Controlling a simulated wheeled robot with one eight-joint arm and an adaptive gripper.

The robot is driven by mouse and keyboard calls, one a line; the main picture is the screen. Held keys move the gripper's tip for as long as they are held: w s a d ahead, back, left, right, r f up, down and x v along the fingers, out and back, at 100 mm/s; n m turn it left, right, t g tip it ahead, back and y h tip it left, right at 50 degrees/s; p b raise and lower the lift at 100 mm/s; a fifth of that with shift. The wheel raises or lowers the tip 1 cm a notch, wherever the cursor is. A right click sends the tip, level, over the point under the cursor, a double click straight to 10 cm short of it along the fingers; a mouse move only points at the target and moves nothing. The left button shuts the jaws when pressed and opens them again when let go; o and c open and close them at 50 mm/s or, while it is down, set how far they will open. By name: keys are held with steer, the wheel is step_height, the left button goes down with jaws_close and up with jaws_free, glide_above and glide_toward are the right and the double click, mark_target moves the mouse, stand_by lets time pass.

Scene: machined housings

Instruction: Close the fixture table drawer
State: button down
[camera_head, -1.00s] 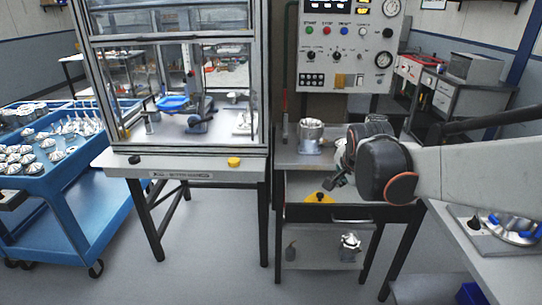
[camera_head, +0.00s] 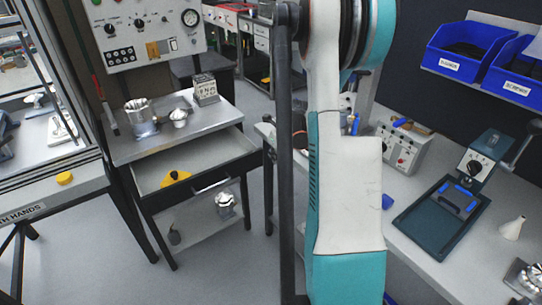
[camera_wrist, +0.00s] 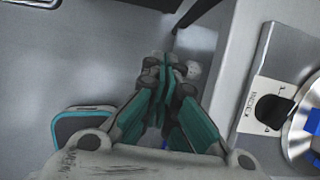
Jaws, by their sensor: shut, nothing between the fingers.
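The fixture table (camera_head: 175,130) stands left of centre in the head view, with a metal top and dark legs. Its drawer (camera_head: 225,152) is pulled out, and the light inside shows with a yellow part (camera_head: 174,178) in it. The drawer's front has a pale bar handle (camera_head: 212,186). My gripper (camera_wrist: 165,68) shows in the wrist view, with its teal fingers together and empty above grey floor. The head view does not show my gripper; my arm stands upright right of the drawer there.
A metal housing (camera_head: 140,116) and a grey block (camera_head: 205,90) stand on the table top. A lower shelf holds another metal part (camera_head: 225,204). At right, a workbench (camera_head: 420,262) carries a dark fixture plate (camera_head: 440,215). Floor is clear in front of the drawer.

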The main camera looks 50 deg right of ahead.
steer(key=w+d+f+b, duration=0.1)
steer(key=w+f+b, duration=0.3)
steer(key=w+f, duration=0.3)
steer(key=shift+d+f, duration=0.3)
steer(key=shift+f, duration=0.05)
steer(key=shift+d, duration=0.1)
